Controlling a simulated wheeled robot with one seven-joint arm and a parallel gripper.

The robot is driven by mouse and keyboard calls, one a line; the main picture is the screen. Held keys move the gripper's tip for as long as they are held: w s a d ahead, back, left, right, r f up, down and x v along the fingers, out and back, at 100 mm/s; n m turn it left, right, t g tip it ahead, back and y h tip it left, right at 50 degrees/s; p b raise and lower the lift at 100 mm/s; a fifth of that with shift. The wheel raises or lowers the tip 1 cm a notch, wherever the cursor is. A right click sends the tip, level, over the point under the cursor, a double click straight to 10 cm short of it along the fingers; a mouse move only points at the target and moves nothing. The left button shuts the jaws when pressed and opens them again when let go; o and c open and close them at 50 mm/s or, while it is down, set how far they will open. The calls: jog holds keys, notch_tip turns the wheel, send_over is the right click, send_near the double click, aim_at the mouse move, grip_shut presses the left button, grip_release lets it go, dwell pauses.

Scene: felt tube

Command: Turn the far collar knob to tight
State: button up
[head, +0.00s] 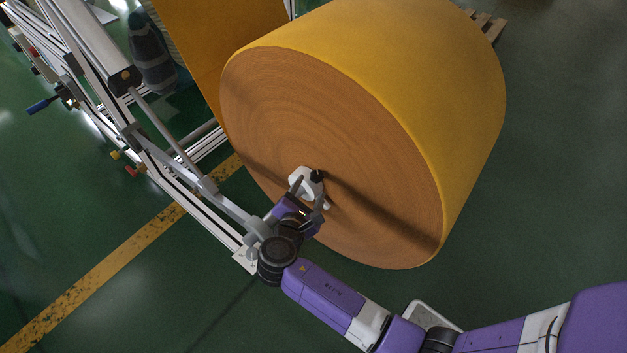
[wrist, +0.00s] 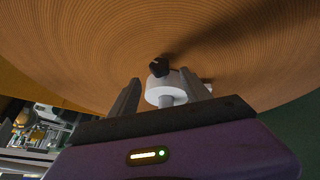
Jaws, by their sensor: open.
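The felt roll (head: 330,150) is a large yellow-orange cylinder with its ringed flat end towards me. At the middle of that end is a white collar (head: 298,180) with a small black knob (head: 317,175) on top. In the wrist view the black knob (wrist: 160,67) stands above the white collar (wrist: 163,88), close against the roll face. My gripper (head: 309,196) is at the collar, its fingers partly hiding it. In the wrist view my gripper (wrist: 166,88) is open, with the collar between or beyond its fingers and the knob just past the fingertips. I cannot tell whether anything touches.
A grey metal frame (head: 165,160) with rails runs along the left of the roll. A yellow floor line (head: 110,275) crosses the green floor. A wooden pallet (head: 489,25) lies at the back. The floor right of the roll is clear.

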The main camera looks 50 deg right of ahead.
aim_at(312, 178)
jog(key=b+x, duration=0.1)
jog(key=x, duration=0.4)
jog(key=shift+w+d+f, duration=0.1)
jog(key=shift+d+f, duration=0.05)
jog(key=shift+d, duration=0.15)
jog(key=shift+c, duration=0.5)
grip_shut()
jog(key=shift+g, duration=0.3)
jog(key=shift+w+r+m+g+p, duration=0.1)
jog(key=shift+r+m+g+p, duration=0.1)
jog(key=shift+m+g+p, duration=0.35)
jog(key=shift+w+r+m+g+p, duration=0.1)
jog(key=shift+r+m+g+p, duration=0.1)
jog(key=shift+m+g+p, duration=0.3)
jog(key=shift+w+m+g+y+p, duration=0.1)
jog(key=shift+m+g+y+p, duration=0.4)
jog(key=shift+m+g+p, duration=0.6)
jog(key=shift+f+m+g+y+p, duration=0.1)
jog(key=shift+m+g+y+p, duration=0.3)
jog(key=shift+m+g, duration=0.3)
